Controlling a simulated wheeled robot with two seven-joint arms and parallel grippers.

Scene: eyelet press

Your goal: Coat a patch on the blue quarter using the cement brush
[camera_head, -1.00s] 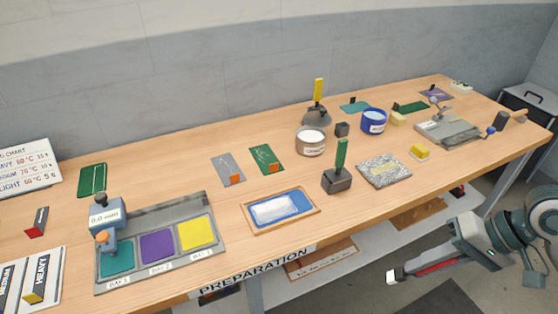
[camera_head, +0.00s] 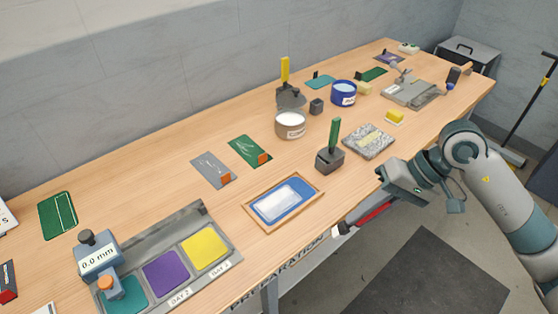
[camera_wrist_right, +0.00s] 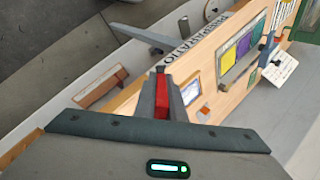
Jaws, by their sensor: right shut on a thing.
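The blue quarter (camera_head: 284,203) lies in a shallow wooden-framed tray, with a white area covering much of its face. I cannot tell whether that white is a coat or a sheet. My right gripper (camera_head: 361,221) is shut on a slim red tool (camera_head: 374,213), apparently the brush, past the front table edge, right of the tray. A pale tip shows at its far end. In the right wrist view the red tool (camera_wrist_right: 162,100) sits between the fingers; its bristles are not clear. An open can with pale contents (camera_head: 291,126) stands behind the tray. My left gripper is out of view.
A green-handled tool stands in a dark block (camera_head: 329,159) right of the tray. A speckled slab (camera_head: 368,141) and a blue can (camera_head: 344,94) are farther right. A swatch tray (camera_head: 221,269) and gauge (camera_head: 98,259) are at left.

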